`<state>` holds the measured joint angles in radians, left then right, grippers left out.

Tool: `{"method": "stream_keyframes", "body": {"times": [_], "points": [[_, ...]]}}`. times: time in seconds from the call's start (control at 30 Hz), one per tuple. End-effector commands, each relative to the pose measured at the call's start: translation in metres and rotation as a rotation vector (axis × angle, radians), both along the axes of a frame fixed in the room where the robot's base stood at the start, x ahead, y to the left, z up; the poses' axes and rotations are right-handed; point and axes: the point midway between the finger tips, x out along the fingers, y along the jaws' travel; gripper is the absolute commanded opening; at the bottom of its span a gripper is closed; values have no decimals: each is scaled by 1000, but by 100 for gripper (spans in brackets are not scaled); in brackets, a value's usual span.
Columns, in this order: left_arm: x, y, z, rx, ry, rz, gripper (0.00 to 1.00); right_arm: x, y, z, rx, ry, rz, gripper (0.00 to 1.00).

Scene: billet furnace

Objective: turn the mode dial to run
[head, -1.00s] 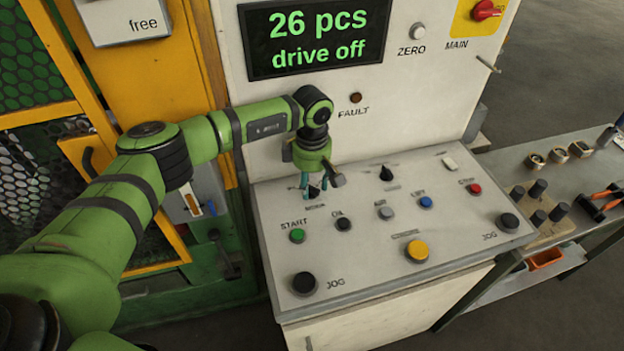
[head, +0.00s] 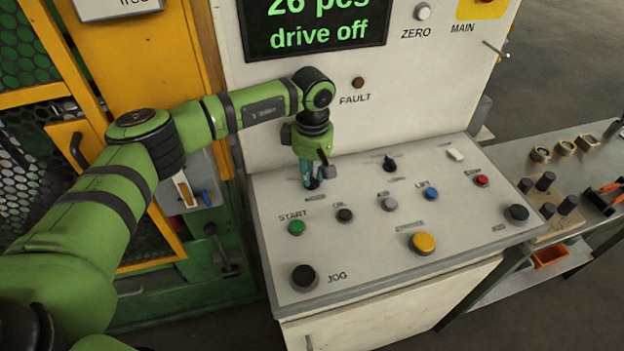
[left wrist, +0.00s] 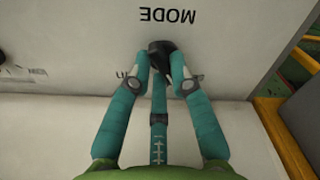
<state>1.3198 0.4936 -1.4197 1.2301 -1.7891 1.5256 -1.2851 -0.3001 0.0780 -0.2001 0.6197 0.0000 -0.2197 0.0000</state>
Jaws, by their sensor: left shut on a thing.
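The mode dial is a small black knob on the sloping console top. It shows best in the left wrist view (left wrist: 160,46), just below the upside-down word MODE. My left gripper (head: 311,182) reaches down onto it at the upper left of the console. In the left wrist view, its teal fingers (left wrist: 163,64) are closed on the dial from both sides. The fingers hide much of the dial, and I cannot tell which way it points. A position label left of the fingers is partly covered. My right gripper is out of view.
A second black knob (head: 390,163) stands right of my gripper. The green START button (head: 296,227), a black button (head: 345,215) and the yellow button (head: 423,243) lie nearer the front. The display (head: 315,25) reads "drive off". A side bench (head: 575,165) holds loose parts.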

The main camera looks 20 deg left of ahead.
Motion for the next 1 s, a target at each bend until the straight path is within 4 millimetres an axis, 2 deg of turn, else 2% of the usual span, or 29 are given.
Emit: {"method": "stream_keyframes", "body": {"times": [0.03, 0.4, 0.7, 1.0], "points": [[1, 0, -7, -1, -4, -42, 0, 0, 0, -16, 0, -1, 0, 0], [-1, -1, -5, 0, -2, -394, 0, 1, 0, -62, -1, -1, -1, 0], [-2, -2, -4, 0, -1, -678, 0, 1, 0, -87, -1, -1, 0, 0], [-3, -2, -3, 0, 0, -959, 0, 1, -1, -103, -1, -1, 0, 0]]}}
